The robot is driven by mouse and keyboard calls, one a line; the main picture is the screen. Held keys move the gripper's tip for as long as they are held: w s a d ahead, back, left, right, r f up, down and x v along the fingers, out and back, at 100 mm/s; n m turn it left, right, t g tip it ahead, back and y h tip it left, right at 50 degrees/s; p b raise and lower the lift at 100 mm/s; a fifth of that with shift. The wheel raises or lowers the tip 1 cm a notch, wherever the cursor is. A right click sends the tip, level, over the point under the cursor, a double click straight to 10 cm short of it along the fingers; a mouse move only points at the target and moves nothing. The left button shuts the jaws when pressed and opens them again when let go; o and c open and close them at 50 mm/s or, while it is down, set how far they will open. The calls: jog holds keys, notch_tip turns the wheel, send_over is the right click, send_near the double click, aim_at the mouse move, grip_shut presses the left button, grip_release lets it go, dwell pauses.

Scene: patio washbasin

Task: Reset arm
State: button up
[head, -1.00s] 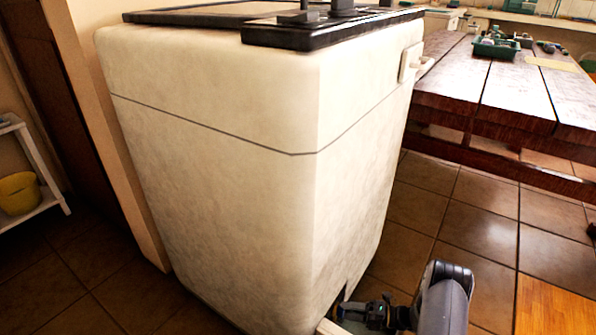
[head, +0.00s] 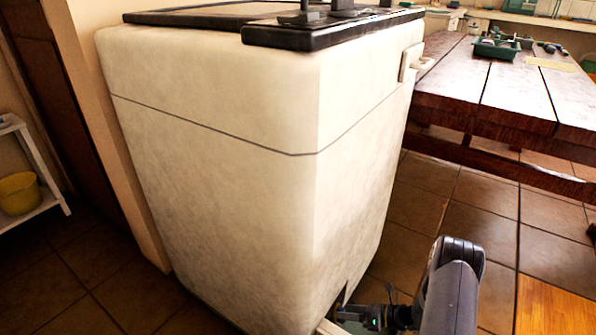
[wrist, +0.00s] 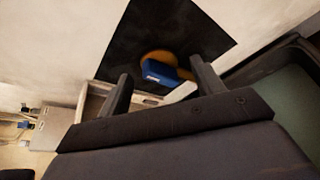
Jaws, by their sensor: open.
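My arm shows low in the head view, with my gripper (head: 345,312) at the lower right corner of the white cabinet-like unit (head: 220,190). In the wrist view my gripper (wrist: 160,70) has its two dark fingers spread wide, with nothing held between them. Past the fingertips, a blue and orange-yellow object (wrist: 160,70) shows against a dark square opening (wrist: 150,30). I cannot tell what it is.
The unit's pale wall stands close beside my gripper. A wooden table (head: 490,90) with a green tray (head: 495,48) stands at the right. A yellow bucket (head: 18,193) sits on a white shelf at the left.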

jog(key=n+t, duration=0.1)
jog(key=s+n+t+h+p, duration=0.1)
jog(key=n, duration=0.1)
jog(key=d+r+n+t+h+p, duration=0.1)
jog(key=n, duration=0.1)
jog(key=shift+s, duration=0.4)
dwell(0.6)
